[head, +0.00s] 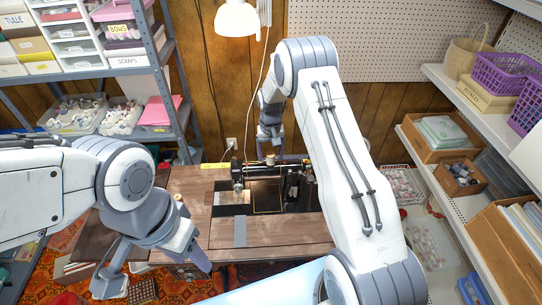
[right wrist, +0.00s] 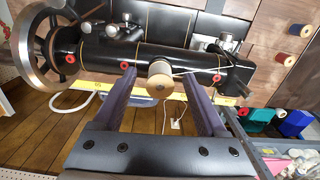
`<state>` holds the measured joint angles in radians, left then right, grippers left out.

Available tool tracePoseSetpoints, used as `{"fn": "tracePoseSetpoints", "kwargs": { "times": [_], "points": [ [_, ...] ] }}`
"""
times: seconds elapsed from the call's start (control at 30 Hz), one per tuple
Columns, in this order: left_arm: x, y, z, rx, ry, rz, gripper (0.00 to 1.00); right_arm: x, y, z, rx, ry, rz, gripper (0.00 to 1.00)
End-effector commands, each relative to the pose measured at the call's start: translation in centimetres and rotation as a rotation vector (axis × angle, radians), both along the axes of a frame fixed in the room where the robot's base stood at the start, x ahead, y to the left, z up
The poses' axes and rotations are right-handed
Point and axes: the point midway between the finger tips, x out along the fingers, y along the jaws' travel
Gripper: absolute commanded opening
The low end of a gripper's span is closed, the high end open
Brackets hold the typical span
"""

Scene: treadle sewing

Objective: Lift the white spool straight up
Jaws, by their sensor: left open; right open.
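The white spool (right wrist: 160,80) stands on top of the black sewing machine (right wrist: 150,62), seen end-on with its tan end toward the right wrist camera. My right gripper (right wrist: 160,74) is open, with one finger on each side of the spool and gaps between the fingers and the spool. In the head view the spool (head: 270,159) shows small and pale just below my right gripper (head: 269,136). The machine (head: 290,182) sits on the wooden table (head: 240,249). My left gripper (head: 150,266) is open and empty at the table's front left.
The machine's handwheel (right wrist: 52,48) is at the left in the right wrist view. A lamp (head: 237,19) hangs above. Shelves (head: 172,80) flank the table.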

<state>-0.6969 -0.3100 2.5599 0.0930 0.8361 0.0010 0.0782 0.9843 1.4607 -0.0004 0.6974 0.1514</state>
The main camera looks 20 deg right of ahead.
Motion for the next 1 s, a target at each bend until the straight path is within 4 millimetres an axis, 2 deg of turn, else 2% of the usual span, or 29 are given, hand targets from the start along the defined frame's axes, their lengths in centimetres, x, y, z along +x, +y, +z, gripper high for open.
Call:
{"fn": "tracePoseSetpoints", "kwargs": {
  "times": [0.17,0.37,0.77,1.0],
  "points": [
    [0.0,0.0,-0.1,0.0,0.0,0.0,0.5,0.0,0.0,0.0,0.0,-0.001,0.0,0.74],
    [0.0,0.0,-0.1,0.0,0.0,0.0,0.5,0.0,0.0,0.0,0.0,-0.001,0.0,0.02],
    [0.0,0.0,-0.4,0.0,0.0,0.0,0.5,0.1,0.0,0.3,0.0,-0.002,0.0,0.0],
    [0.0,0.0,-2.0,0.0,0.0,0.002,0.5,0.2,0.0,2.9,-0.001,-0.007,0.0,0.0]
  ]
}}
